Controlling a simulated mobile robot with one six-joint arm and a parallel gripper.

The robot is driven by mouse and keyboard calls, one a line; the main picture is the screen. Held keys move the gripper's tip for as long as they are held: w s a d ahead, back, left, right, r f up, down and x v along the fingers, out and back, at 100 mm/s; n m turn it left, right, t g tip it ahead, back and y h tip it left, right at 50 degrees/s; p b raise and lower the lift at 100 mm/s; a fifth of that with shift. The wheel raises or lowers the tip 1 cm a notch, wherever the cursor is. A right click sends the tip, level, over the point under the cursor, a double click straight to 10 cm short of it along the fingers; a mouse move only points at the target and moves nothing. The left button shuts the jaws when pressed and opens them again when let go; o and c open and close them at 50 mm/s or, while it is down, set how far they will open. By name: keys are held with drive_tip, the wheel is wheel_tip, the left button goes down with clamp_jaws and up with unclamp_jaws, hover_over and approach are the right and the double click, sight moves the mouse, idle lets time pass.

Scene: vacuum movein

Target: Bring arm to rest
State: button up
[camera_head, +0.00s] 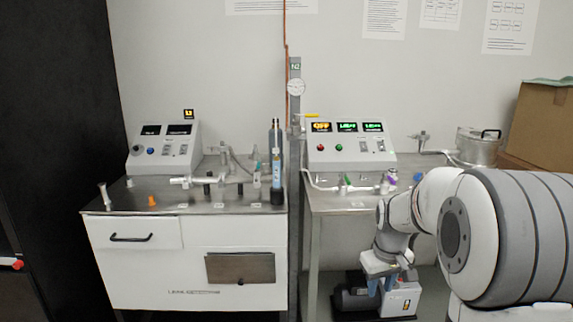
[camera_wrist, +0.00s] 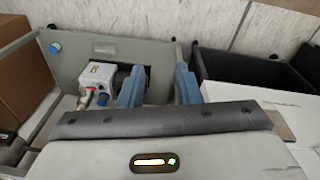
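My arm reaches in from the right in the head view, bent downward. A white and black pump unit (camera_head: 405,301) shows just below and behind the fingers. It also shows in the wrist view (camera_wrist: 95,74), partly covered by the left finger. I cannot tell whether the fingers touch it.
The left bench (camera_head: 140,262) carries a control box (camera_head: 165,148), glassware and a dark cylinder (camera_head: 275,140). The right bench (camera_head: 318,203) carries another control box (camera_head: 345,146) and a metal pot (camera_head: 478,147). A cardboard box (camera_head: 541,118) stands at the right. A dark panel (camera_head: 55,120) fills the left.

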drive_tip(key=s+a+r+m+p, duration=0.1)
drive_tip(key=s+a+r+p, duration=0.1)
drive_tip(key=s+r, duration=0.3)
drive_tip(key=s+a+r+m+p, duration=0.1)
drive_tip(key=s+a+r+p, duration=0.2)
drive_tip(key=s, duration=0.6)
drive_tip(key=s+a+r+t+p, duration=0.1)
drive_tip(key=s+a+r+p, duration=0.1)
drive_tip(key=s+r+p, duration=0.4)
wheel_tip(320, 180, up, 3)
drive_tip(key=shift+s+a+r+m, duration=0.15)
drive_tip(key=shift+s+m, duration=0.25)
drive_tip(key=shift+s, duration=0.7)
